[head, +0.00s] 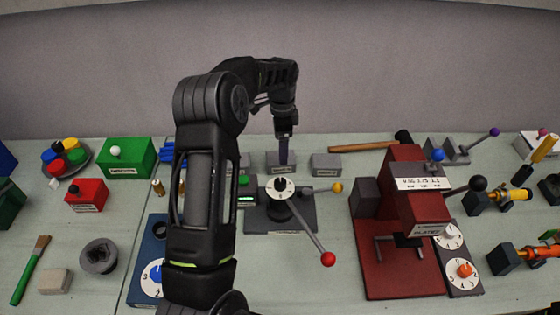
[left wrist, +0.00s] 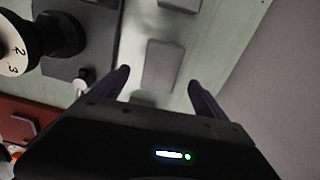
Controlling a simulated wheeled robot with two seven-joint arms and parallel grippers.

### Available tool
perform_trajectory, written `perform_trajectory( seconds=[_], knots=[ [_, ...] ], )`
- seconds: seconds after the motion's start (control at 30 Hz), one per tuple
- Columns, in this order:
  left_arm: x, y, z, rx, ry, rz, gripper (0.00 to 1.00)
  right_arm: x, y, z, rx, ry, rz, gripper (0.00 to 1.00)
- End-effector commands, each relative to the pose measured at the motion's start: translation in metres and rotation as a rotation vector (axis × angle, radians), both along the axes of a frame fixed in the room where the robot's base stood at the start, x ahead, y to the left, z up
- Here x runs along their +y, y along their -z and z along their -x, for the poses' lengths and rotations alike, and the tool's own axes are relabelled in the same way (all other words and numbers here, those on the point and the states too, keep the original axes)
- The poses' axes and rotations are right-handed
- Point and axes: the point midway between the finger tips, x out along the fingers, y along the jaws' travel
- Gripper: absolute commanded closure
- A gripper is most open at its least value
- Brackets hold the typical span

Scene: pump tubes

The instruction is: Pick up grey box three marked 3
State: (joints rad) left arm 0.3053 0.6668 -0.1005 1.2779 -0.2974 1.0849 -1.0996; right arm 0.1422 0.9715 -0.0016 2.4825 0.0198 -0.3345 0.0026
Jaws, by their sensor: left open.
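Small grey boxes stand in a row at the back of the table. One grey box (head: 272,163) is at my left gripper (head: 283,158), and another grey box (head: 326,164) is to its right. I cannot read a 3 on either. In the left wrist view a grey box (left wrist: 164,64) lies ahead of my open, empty left gripper (left wrist: 160,78), between the lines of its fingers. A second grey box (left wrist: 182,4) is at the top edge, and a third (left wrist: 147,97) is partly hidden by the gripper body. My right gripper is out of view.
A grey plate with a white dial (head: 281,188) and red and yellow ball levers stands in front of the boxes. A red press (head: 402,220) and a hammer (head: 365,147) are to the right. A green box (head: 125,158) is to the left. The wall is close behind.

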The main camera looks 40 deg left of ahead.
Motion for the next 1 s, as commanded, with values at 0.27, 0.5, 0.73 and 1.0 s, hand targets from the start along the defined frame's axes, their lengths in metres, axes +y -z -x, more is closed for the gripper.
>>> perform_trajectory(
  seconds=[0.27, 0.5, 0.73, 1.0],
  knots=[
    [0.000, 0.019, 0.000, 0.000, -0.001, 0.000, 0.15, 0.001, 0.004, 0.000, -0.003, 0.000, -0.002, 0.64],
    [0.001, 0.022, 0.000, 0.000, 0.000, 0.000, 0.15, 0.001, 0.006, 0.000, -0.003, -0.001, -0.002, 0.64],
    [0.003, 0.054, 0.001, 0.001, -0.001, 0.000, 0.15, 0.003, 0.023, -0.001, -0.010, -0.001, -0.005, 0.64],
    [0.003, 0.071, 0.000, -0.001, 0.000, -0.001, 0.15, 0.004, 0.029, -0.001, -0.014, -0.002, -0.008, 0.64]
  ],
)
